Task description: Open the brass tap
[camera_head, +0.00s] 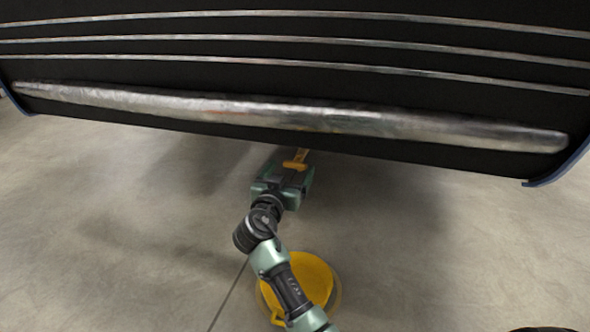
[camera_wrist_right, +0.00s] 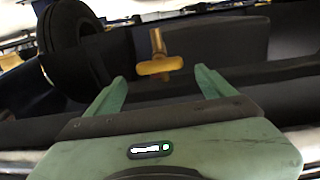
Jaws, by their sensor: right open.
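The brass tap (camera_wrist_right: 160,66) shows in the wrist view as a yellow crossbar with a short stem above it. It lies ahead of my right gripper (camera_wrist_right: 160,82), between the lines of its two green fingers. The fingers are open and apart, with nothing held between them. In the head view the tap (camera_head: 297,160) is a small yellow piece at the lower edge of a dark body, just beyond my right gripper (camera_head: 286,172). The dark body partly hides the fingertips there. My left gripper is not in view.
A large dark body with silver bars (camera_head: 300,115) spans the top of the head view, above the gripper. A yellow round object (camera_head: 315,278) is on the concrete floor beneath my right arm. A black wheel (camera_wrist_right: 68,25) shows at upper left in the wrist view.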

